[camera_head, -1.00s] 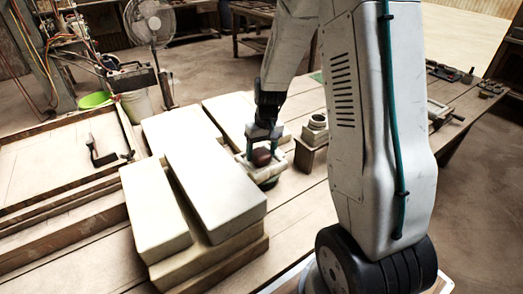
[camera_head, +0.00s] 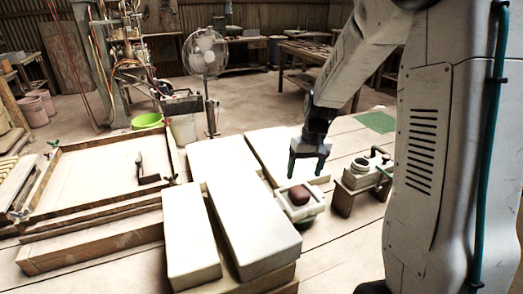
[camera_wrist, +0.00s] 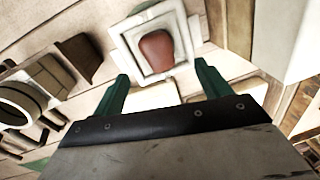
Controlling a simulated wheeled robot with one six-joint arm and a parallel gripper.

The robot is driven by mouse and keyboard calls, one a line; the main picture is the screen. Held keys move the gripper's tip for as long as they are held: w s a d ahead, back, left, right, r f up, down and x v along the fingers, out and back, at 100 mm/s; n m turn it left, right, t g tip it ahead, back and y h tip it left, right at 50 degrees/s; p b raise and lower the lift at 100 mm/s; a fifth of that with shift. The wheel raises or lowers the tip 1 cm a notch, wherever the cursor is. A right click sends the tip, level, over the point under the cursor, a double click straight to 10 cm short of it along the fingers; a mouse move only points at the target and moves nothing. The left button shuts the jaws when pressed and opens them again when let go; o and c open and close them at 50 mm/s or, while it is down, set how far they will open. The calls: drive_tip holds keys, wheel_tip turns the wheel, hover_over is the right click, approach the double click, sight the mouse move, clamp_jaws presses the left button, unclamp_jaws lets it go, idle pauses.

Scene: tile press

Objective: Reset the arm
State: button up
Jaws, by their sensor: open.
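My gripper (camera_head: 306,166) is open and empty, its two green fingers pointing down. It hangs above and slightly behind a small pale square mould (camera_head: 301,213) that has a reddish-brown rounded piece (camera_head: 299,195) in its middle. In the wrist view, the gripper (camera_wrist: 160,85) shows both fingers spread apart, with the mould (camera_wrist: 126,38) and the brown piece (camera_wrist: 156,50) beyond the fingertips and nothing between them. My arm rises from the gripper to the upper right of the head view.
Long pale blocks (camera_head: 250,225) lie stacked left of the mould. A stand with a round ring (camera_head: 362,166) is close on the right. A wooden-framed board with a dark handle (camera_head: 148,172) lies at left. A fan (camera_head: 205,60) stands behind.

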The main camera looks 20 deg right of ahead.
drive_tip(key=s+a+r, duration=0.4)
drive_tip(key=s+r, duration=0.1)
drive_tip(key=s, duration=0.3)
drive_tip(key=s+a+r+n+h, duration=0.1)
drive_tip(key=s+a+r, duration=0.3)
drive_tip(key=s, duration=0.5)
drive_tip(key=s+a+r+t, duration=0.1)
drive_tip(key=s+a+r, duration=0.3)
drive_tip(key=s+r, duration=0.3)
drive_tip(key=shift+s+r+n, duration=0.3)
drive_tip(key=shift+s, duration=0.9)
